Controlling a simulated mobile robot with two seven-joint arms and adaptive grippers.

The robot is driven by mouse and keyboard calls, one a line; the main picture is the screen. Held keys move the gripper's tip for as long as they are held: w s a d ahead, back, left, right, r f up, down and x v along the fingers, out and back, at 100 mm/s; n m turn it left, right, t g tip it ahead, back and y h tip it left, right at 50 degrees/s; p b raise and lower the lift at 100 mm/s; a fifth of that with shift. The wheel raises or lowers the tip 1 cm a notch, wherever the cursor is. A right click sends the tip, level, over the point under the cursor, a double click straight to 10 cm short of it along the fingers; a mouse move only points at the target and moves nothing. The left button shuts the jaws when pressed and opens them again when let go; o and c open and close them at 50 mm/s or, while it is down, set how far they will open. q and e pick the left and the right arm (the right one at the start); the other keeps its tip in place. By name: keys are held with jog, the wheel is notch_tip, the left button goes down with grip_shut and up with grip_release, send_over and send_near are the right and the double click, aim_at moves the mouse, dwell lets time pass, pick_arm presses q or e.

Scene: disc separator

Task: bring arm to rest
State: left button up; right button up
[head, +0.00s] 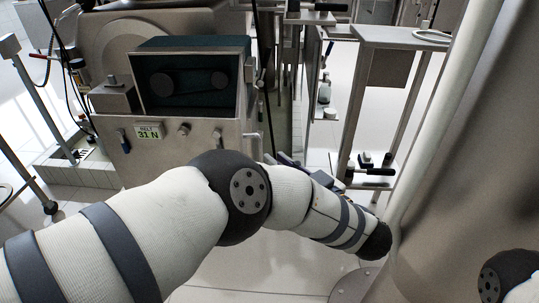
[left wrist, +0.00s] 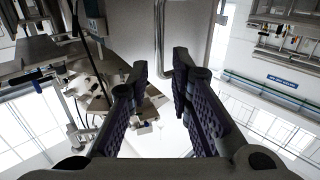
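My left arm (head: 165,225) comes in from the lower left of the head view. It bends at a dark elbow joint, and its forearm (head: 308,208) runs right to a dark wrist joint (head: 375,241). My left gripper is mostly hidden behind the forearm in the head view. In the left wrist view the left gripper (left wrist: 160,68) has its two purple-padded fingers apart, with nothing between them. My right arm shows only as a dark joint (head: 508,277) at the lower right of the head view; its gripper is out of frame.
A metal machine (head: 212,137) with a belt window and a "BELT 31 N" display (head: 149,133) stands behind the left arm. A metal stand (head: 402,38) is at the back right. A large steel column (head: 470,150) rises close beside the left wrist. Pale floor shows below the forearm.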

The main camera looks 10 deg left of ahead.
pick_arm(q)
jog(key=shift+f, duration=0.1)
pick_arm(e)
jog(key=shift+r, duration=0.1)
